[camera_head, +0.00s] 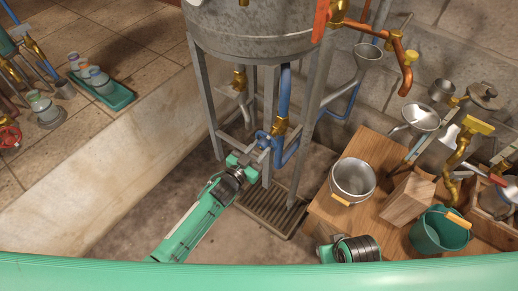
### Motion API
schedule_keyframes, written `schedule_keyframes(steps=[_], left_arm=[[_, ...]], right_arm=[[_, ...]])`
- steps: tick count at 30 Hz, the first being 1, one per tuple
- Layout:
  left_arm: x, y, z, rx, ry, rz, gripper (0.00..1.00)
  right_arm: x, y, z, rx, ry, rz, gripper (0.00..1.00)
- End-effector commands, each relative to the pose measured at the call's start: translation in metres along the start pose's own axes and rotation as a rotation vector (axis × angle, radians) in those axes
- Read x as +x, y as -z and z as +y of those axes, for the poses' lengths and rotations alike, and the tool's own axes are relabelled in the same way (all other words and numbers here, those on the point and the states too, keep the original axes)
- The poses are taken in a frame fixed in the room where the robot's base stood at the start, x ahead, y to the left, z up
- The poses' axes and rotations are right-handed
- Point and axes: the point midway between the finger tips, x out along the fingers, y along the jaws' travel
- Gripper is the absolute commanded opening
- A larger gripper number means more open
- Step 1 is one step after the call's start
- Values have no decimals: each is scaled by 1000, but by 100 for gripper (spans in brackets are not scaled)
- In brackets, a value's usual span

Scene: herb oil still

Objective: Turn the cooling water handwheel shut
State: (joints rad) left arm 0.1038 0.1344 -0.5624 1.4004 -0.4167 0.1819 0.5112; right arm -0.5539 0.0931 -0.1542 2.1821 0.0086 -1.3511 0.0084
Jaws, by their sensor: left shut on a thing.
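A blue handwheel (263,138) sits low on the blue pipework under the steel still, beside a brass valve fitting (279,126). I take it for the cooling water handwheel from its blue pipe (285,90). My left gripper (252,152) reaches up to it from the lower left and is shut on it. The fingertips and part of the wheel are small and overlap, so the exact grip is hard to see. My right gripper (325,253) is low at the bottom edge, partly cut off by my green body; its fingers cannot be made out.
The grey still (250,35) stands on metal legs over a floor grate (270,208). A wooden bench (325,208) at right holds a steel pot (352,178), a wooden block and a green bucket (440,230). A red handwheel (10,137) is at far left. Floor left of the still is clear.

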Motion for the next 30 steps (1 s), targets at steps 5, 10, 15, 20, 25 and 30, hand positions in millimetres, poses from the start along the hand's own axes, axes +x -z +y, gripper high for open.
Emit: schedule_keyframes(steps=[5, 10, 15, 20, 25, 30], left_arm=[[0, 0, -1, 169, 0, -1, 9], [0, 0, -2, 331, 0, -1, 9], [0, 0, -2, 492, 0, -1, 9], [0, 0, -3, 644, 1, -1, 9], [0, 0, -3, 805, 0, -1, 9], [0, 0, -3, 957, 0, -1, 9]], right_arm=[[5, 0, 0, 0, 1, -2, 45], [5, 0, -1, 0, 1, -2, 45], [5, 0, -1, 0, 1, -1, 45], [3, 1, -1, 0, 1, 0, 45], [-3, 4, -1, -1, 1, 10, 45], [-9, 6, -1, -1, 1, 22, 45]])
